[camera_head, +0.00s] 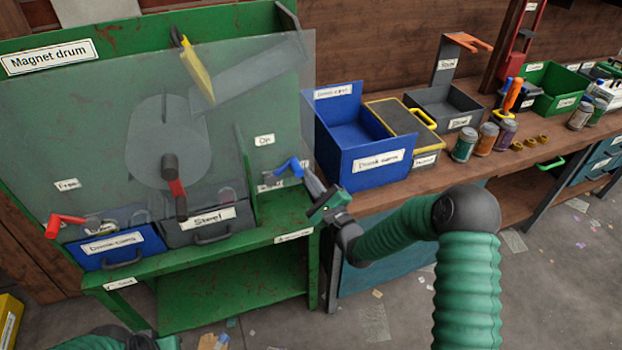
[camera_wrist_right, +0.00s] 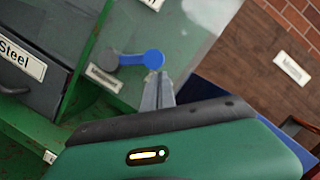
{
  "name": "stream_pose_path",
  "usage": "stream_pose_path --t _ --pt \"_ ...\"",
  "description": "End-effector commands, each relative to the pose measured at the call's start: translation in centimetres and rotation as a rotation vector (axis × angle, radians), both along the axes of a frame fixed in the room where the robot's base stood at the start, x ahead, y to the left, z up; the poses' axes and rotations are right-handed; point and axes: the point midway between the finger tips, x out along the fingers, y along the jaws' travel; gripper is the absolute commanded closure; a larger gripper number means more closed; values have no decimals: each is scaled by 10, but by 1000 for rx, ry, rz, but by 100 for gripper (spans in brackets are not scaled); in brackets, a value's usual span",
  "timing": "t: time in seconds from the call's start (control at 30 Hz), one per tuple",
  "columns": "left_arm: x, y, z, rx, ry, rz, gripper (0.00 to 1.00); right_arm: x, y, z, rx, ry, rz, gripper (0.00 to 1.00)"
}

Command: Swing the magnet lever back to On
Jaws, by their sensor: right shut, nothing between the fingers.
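A lever with a blue handle (camera_head: 288,165) is at the right end of the green magnet drum machine (camera_head: 180,270). A small "On" label (camera_head: 264,140) is above it, and another label sits just below. In the right wrist view the blue lever (camera_wrist_right: 153,59) reaches sideways from a grey round pivot (camera_wrist_right: 106,60). My right gripper (camera_head: 310,180) is shut and empty, its fingertips close beside the lever's blue end. In the right wrist view the fingertips (camera_wrist_right: 159,80) are just below the blue knob; I cannot tell whether they touch. My left gripper is not visible.
A clear panel (camera_head: 240,75) covers the drum.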

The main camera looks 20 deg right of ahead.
Motion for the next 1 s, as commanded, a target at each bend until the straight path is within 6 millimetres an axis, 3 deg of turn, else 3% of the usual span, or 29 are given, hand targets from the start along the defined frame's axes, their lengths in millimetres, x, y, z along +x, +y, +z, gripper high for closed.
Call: stream_pose_path --t 0.67,1.0 --pt "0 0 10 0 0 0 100 0 3 10 -91 -4 1 100" --pt "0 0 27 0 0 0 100 -1 9 26 -242 -10 3 100"
